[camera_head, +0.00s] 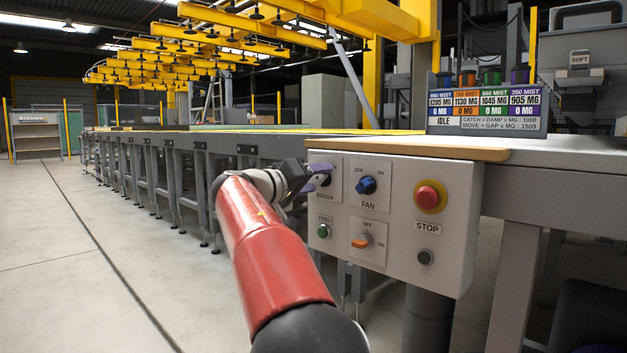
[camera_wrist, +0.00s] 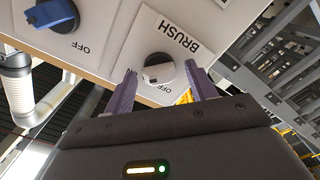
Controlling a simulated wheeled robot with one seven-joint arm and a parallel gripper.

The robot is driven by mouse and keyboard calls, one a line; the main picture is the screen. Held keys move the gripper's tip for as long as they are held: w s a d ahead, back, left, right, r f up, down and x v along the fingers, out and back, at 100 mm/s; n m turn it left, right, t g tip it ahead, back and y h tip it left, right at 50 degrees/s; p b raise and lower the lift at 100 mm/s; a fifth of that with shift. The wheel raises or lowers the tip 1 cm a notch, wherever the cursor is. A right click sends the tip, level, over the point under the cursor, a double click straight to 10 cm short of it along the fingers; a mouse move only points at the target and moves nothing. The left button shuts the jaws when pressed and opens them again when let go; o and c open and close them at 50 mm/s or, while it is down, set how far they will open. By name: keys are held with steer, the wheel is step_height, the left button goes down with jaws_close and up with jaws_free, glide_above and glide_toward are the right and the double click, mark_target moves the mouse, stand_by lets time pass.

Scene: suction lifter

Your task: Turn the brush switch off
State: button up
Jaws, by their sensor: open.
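The brush switch (camera_wrist: 158,68) is a round black knob with a pale grey bar, on a white plate lettered BRUSH, upside down in the wrist view. Its plate (camera_head: 324,167) shows at the top left of the grey control panel in the head view, where my gripper hides most of the knob. My gripper (camera_wrist: 160,68) is open, its two purple fingers on either side of the knob. I cannot tell whether they touch it. My gripper also shows at the panel in the head view (camera_head: 322,176).
The blue FAN switch (camera_head: 366,185) is just right of the brush switch. Below are the green FEED button (camera_head: 323,231) and an orange switch (camera_head: 361,241). The red STOP button (camera_head: 430,196) is farther right. A wooden ledge (camera_head: 405,148) juts above the panel.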

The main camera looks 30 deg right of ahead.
steer(key=c, duration=1)
steer(key=shift+o, duration=0.2)
steer(key=n+p, duration=0.2)
steer(key=n, duration=0.2)
steer(key=shift+n+p, duration=0.3)
steer(key=shift+p, duration=0.05)
steer(key=n+p, duration=0.3)
steer(key=n, duration=0.1)
steer(key=shift+n, duration=0.3)
steer(key=n+p, duration=0.4)
steer(key=n, duration=0.1)
steer(key=shift+f+n+p, duration=0.2)
steer(key=shift+n+p, duration=1.4)
steer(key=shift+n, duration=0.3)
